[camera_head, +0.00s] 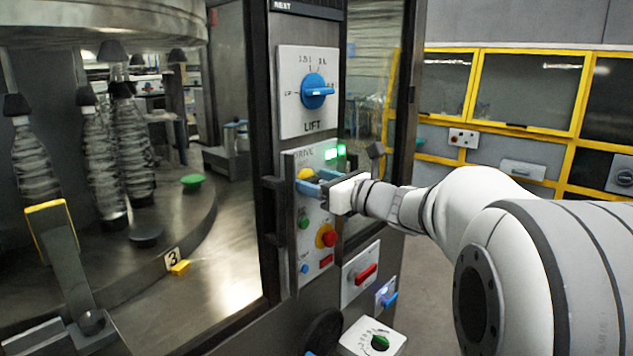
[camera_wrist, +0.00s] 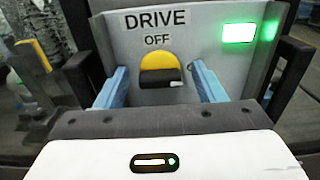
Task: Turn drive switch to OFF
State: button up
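The drive switch (camera_wrist: 160,66) is a yellow round knob with a dark bar on the DRIVE panel (camera_wrist: 115,45). The bar lies about level, and its white mark is at the right end. The word OFF is printed above the knob. In the head view the switch's yellow part (camera_head: 305,173) shows just above my gripper (camera_head: 312,186). In the wrist view the two blue fingers of my gripper (camera_wrist: 160,72) stand apart on either side of the knob, with a visible gap on each side. My gripper is open and holds nothing.
Above is the LIFT panel with a blue knob (camera_head: 315,91). Below are a red button (camera_head: 328,237) and a red-handled switch (camera_head: 365,273). Dark handles flank the drive panel; glass lies to the left.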

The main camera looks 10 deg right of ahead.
jog(key=c, duration=1)
jog(key=shift+o, duration=0.2)
jog(key=shift+f+b, duration=0.15)
jog(key=shift+b, duration=0.3)
jog(key=shift+n+b, duration=0.35)
jog(key=shift+n, duration=0.05)
jog(key=n+b, duration=0.5)
jog(key=b, duration=0.2)
jog(key=n+b, duration=0.6)
jog(key=b, duration=0.1)
jog(key=n+b, duration=0.6)
jog(key=b, duration=0.2)
jog(key=shift+s+a+f, duration=0.15)
jog(key=shift+a+f, duration=0.05)
jog(key=shift+f, duration=0.05)
jog(key=shift+r, duration=0.1)
